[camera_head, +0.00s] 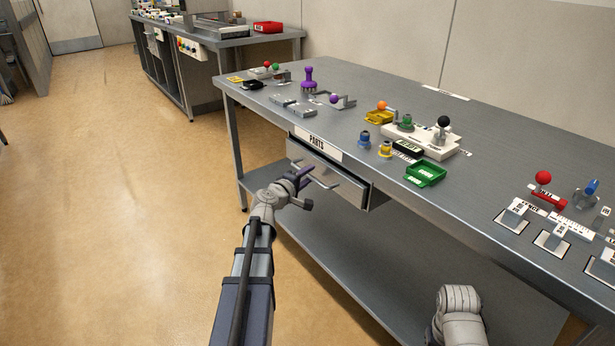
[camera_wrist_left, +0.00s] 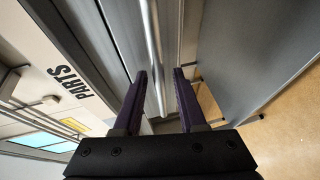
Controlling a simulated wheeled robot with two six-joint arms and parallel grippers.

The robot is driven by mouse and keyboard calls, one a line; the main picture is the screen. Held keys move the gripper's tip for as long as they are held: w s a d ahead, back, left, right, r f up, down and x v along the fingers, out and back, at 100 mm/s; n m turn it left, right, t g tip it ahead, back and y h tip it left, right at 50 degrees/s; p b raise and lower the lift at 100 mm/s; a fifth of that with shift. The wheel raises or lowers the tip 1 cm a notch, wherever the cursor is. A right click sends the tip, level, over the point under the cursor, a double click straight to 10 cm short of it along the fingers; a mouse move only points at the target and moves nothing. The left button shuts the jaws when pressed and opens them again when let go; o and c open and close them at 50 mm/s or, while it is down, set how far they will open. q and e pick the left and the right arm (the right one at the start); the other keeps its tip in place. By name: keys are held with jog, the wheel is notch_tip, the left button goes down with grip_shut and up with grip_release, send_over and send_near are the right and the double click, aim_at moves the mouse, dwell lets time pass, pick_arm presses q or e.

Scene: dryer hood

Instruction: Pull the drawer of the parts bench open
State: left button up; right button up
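The parts bench (camera_head: 440,90) is a long grey metal table. Its drawer (camera_head: 345,186) hangs under the front edge, below a white "PARTS" label (camera_head: 317,142). The drawer looks shut or nearly so; I cannot tell exactly. A thin bar handle (camera_head: 322,181) runs along its front. My left gripper (camera_head: 303,178), with purple fingers, is at the left part of the handle. In the left wrist view, its fingers (camera_wrist_left: 160,75) are apart and the handle bar (camera_wrist_left: 153,45) runs between their tips, with a gap visible on both sides. My right gripper is out of sight; only part of my right arm shows.
On the bench top stand a green tray (camera_head: 425,174), a purple-knobbed stand (camera_head: 308,82), a white box with a black ball (camera_head: 435,138) and a red-balled lever (camera_head: 543,178). A lower shelf (camera_head: 345,255) runs beneath. The floor to the left is clear.

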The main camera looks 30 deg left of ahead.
pick_arm(q)
grip_shut()
dwell(1.2)
